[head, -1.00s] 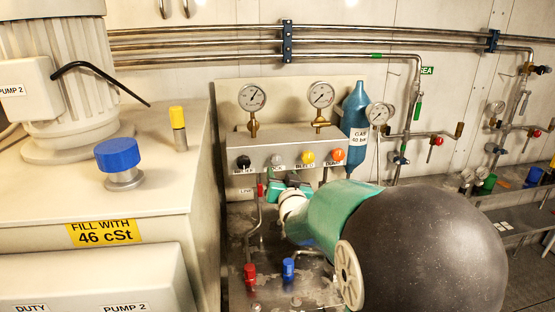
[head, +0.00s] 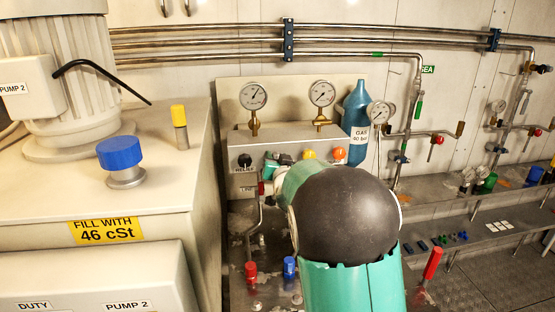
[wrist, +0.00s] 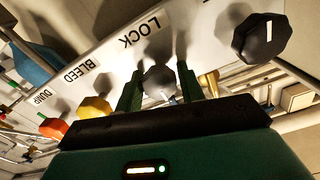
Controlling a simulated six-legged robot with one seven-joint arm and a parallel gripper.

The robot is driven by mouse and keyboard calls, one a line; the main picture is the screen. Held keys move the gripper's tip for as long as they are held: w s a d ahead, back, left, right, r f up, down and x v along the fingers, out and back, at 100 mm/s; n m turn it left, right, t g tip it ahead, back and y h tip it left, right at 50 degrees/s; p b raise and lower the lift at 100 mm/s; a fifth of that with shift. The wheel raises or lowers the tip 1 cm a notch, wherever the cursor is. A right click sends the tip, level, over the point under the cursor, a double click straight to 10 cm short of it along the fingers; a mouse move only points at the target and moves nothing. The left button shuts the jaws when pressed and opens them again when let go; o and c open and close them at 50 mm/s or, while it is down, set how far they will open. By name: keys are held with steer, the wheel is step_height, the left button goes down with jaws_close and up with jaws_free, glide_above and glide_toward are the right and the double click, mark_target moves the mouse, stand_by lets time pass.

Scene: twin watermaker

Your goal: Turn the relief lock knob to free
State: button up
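The grey lock knob (wrist: 158,82) sits under the LOCK label on the valve panel (head: 262,143), with a pale mark on its face. In the wrist view my gripper (wrist: 160,72) has its two dark green fingers apart, one on each side of this knob. Small gaps seem to show beside the knob; firm contact is not visible. In the head view my arm hides the lock knob, and my gripper (head: 272,164) is only partly seen at the panel.
The black relief knob (wrist: 259,38) is close on one side; the yellow bleed knob (wrist: 95,108) and orange dump knob (wrist: 53,128) are on the other. Gauges (head: 253,96) stand above the panel. Red (head: 251,272) and blue (head: 289,268) handles stand below.

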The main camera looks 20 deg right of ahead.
steer(key=c, duration=0.5)
steer(key=shift+c, duration=0.2)
steer(key=shift+n, duration=0.4)
steer(key=n, duration=0.2)
steer(key=shift+n, duration=0.4)
steer(key=n, duration=0.3)
steer(key=shift+n, duration=0.3)
steer(key=n, duration=0.5)
steer(key=shift+a+n, duration=0.1)
steer(key=shift+n, duration=0.2)
steer(key=n, duration=0.5)
